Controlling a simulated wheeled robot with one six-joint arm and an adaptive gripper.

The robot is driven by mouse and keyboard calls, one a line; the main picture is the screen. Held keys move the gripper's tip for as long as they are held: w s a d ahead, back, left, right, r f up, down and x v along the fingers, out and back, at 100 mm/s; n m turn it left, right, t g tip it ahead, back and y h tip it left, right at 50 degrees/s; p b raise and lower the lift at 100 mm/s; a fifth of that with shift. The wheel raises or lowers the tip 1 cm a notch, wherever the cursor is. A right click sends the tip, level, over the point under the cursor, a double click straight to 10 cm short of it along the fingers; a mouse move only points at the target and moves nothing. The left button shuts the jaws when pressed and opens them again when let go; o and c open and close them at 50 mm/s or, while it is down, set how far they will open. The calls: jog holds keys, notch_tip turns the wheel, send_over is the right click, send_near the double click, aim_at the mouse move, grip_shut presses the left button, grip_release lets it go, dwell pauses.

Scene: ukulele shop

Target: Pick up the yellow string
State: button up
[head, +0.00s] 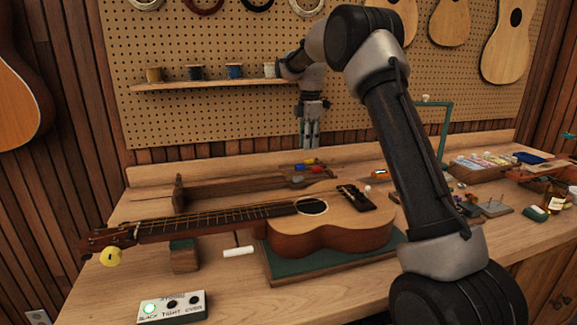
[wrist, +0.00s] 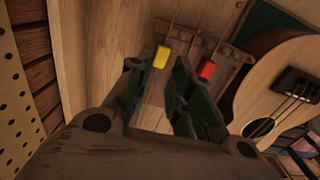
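The yellow string shows in the wrist view as a small yellow tag (wrist: 161,57) on a thin strand running along a wooden rack. It lies in line with the gap between my fingertips, and I cannot tell how far below them. My gripper (wrist: 159,66) is open and empty, pointing down. In the head view my gripper (head: 312,143) hangs over the back of the bench, beside the rack.
A ukulele (head: 330,222) lies on a green mat in front of the rack. A wall shelf (head: 205,85) with spools and a pegboard (head: 240,120) stand close behind my arm. A button box (head: 171,307) sits front left.

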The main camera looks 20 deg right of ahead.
aim_at(306, 160)
jog(key=f, duration=0.3)
jog(key=a+f, duration=0.1)
jog(key=f, duration=0.1)
jog(key=shift+s+f, duration=0.1)
jog(key=shift+f, duration=0.25)
jog(key=shift+c, duration=0.4)
jog(key=c, duration=0.3)
jog(key=shift+r, duration=0.1)
notch_tip(306, 160, up, 15)
jog(key=shift+f, duration=0.1)
dwell(0.3)
